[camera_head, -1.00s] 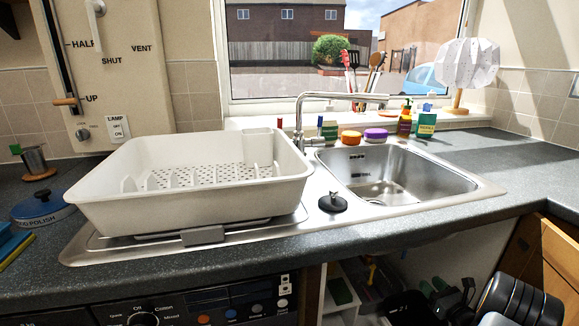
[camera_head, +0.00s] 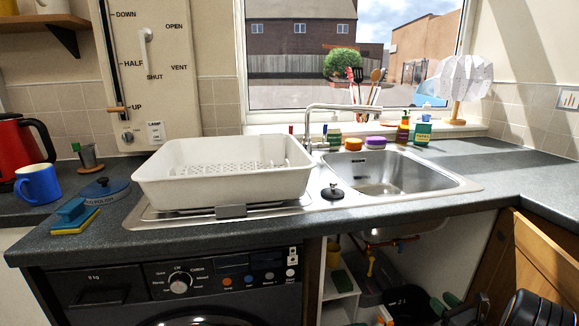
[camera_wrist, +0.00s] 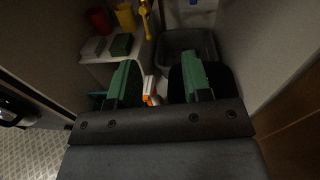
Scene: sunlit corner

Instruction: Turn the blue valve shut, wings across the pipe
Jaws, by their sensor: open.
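I cannot make out a blue valve for sure in either current view. Under the sink, in the head view, an orange-copper pipe (camera_head: 371,264) runs down in the open cupboard. In the wrist view a yellow part (camera_wrist: 146,22) shows at the top, and a small orange and white item (camera_wrist: 151,92) lies beyond and between my fingers. My gripper (camera_wrist: 159,84) is open and empty, with its two green fingers apart. In the head view my dark arm is at the bottom right, in front of the cupboard.
A dark bin (camera_wrist: 188,44) stands in the cupboard. A shelf beside it holds a red cup (camera_wrist: 100,20), a yellow cup (camera_wrist: 125,16) and a green block (camera_wrist: 122,45). A wooden door (camera_head: 540,265) stands at the right. The sink (camera_head: 385,175) is above.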

